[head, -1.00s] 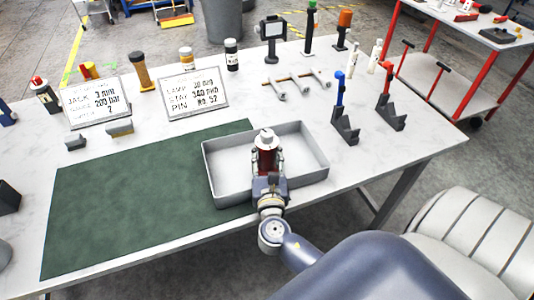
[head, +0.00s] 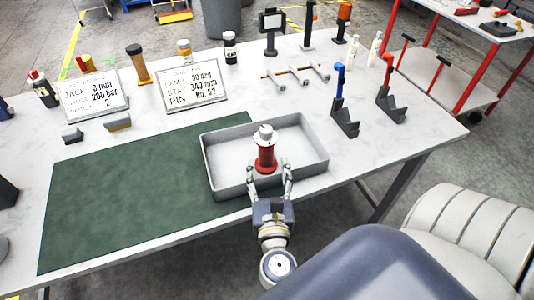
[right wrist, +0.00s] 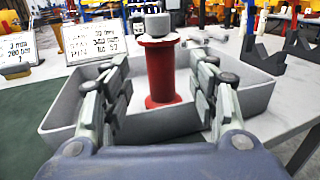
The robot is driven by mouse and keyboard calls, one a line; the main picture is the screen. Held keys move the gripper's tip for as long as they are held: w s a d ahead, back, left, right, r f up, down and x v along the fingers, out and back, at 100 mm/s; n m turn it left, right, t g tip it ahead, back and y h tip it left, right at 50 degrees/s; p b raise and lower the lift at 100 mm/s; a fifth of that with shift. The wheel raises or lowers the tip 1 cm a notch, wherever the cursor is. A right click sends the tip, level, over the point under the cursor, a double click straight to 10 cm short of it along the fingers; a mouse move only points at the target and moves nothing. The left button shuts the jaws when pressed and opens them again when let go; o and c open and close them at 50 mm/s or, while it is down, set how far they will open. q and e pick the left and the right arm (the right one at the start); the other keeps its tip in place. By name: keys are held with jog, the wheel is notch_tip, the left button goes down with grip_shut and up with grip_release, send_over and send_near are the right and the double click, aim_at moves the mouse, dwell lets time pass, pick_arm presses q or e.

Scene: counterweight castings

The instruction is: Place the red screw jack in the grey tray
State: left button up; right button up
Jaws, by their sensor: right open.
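The red screw jack (head: 265,150), with a pale grey top, stands upright inside the grey tray (head: 222,184). In the right wrist view the jack (right wrist: 160,72) stands between and beyond my finger pads, apart from them, with its base on the floor of the tray (right wrist: 60,115). My right gripper (head: 269,172) is open and empty at the tray's near side, with its fingertips over the near wall. It also shows in the right wrist view (right wrist: 158,95), fingers spread wide. My left gripper is not in view.
A green mat (head: 130,195) lies left of the tray and partly under it. Two printed signs (head: 194,87) stand behind. Grey stands with a blue-topped tool (head: 340,80) and a red-topped tool (head: 387,70) are at the right. Several bottles line the back.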

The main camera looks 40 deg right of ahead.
jog(key=shift+v, duration=1.45)
